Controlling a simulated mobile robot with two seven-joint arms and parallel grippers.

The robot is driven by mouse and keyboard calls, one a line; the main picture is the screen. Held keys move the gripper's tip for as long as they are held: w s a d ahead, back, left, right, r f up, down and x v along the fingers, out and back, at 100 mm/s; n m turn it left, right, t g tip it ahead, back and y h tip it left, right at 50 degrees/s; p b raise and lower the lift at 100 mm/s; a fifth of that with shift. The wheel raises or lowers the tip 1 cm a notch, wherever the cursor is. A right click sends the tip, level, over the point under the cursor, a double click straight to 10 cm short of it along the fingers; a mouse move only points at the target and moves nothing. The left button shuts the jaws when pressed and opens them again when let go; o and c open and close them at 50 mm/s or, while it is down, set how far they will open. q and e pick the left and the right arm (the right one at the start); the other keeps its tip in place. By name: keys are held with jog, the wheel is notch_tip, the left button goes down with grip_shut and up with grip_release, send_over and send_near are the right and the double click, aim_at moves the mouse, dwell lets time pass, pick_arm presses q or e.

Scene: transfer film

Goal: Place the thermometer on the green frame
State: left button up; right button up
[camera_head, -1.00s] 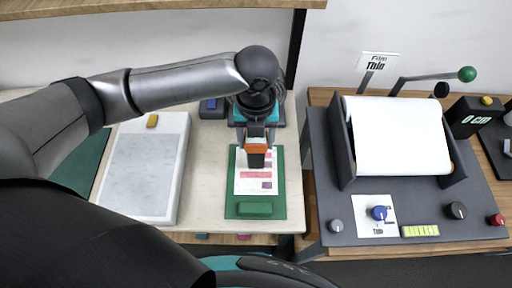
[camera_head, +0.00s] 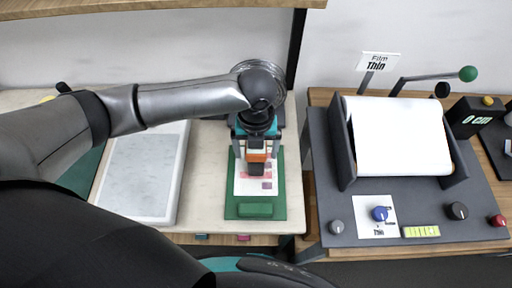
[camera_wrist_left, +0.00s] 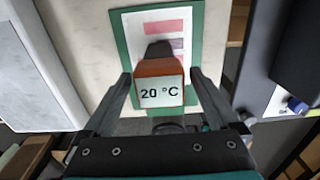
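The thermometer (camera_head: 257,157) is orange with a dark end. In the left wrist view its display (camera_wrist_left: 160,92) reads 20 °C. In the left wrist view the left gripper (camera_wrist_left: 160,76) points over the green frame (camera_wrist_left: 121,38). The green frame (camera_head: 280,205) lies flat on the light table around a white sheet with pink prints. The thermometer is over this sheet; whether it touches cannot be told. My right gripper is out of view.
A grey and white flat panel (camera_head: 142,175) lies left of the frame. Right of a gap stands a dark machine (camera_head: 330,205) with a white roll (camera_head: 400,135), knobs and a green-tipped lever (camera_head: 467,74). A shelf edge (camera_head: 160,5) runs above.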

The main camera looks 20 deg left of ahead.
pick_arm(q)
notch_tip(320, 180, up, 12)
jog(key=shift+r+p, duration=0.2)
jog(key=shift+p, duration=0.1)
dwell(0.4)
